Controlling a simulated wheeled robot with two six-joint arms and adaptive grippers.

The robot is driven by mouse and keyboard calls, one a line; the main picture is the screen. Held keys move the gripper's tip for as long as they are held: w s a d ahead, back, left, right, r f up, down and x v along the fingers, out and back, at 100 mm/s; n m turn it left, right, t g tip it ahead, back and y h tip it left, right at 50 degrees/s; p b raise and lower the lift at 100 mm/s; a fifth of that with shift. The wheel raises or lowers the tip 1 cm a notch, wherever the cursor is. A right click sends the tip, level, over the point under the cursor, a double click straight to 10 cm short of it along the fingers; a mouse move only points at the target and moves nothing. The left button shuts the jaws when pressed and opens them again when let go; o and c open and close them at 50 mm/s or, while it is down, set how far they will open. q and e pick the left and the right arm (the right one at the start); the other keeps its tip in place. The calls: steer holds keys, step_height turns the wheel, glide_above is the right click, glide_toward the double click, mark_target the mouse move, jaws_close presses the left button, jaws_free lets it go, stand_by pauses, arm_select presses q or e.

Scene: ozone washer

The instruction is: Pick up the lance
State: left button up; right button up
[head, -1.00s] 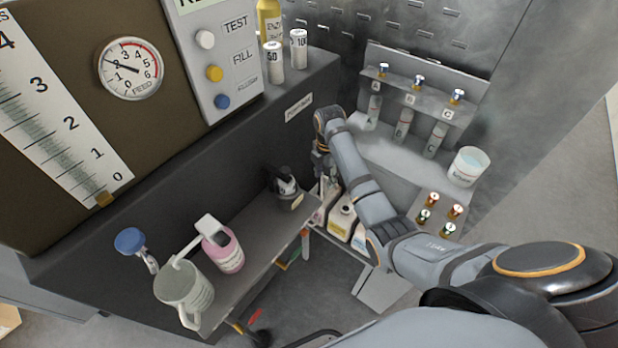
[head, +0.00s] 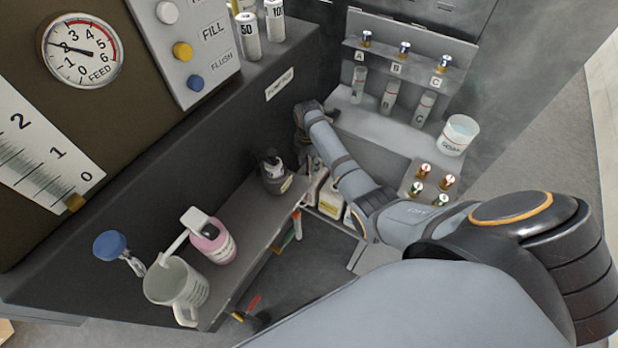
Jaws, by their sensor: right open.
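No part is clearly recognisable as the lance. A white rod (head: 175,247) slants from the top of a pink bottle (head: 217,246) to the rim of a clear jug (head: 176,283); I cannot tell whether it is the lance. My left gripper is not in view.
A dark bottle (head: 277,176) stands on the low shelf (head: 245,217). Pale containers (head: 329,198) stand below my right forearm. A vial rack (head: 397,72), a white tub (head: 458,136) and a tray of small vials (head: 412,172) are at the right. A blue knob (head: 109,245) juts out at left.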

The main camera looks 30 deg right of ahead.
mark_target(309, 168)
step_height(309, 168, down, 3)
steer(key=shift+f, duration=0.15)
jaws_close()
stand_by(0.4)
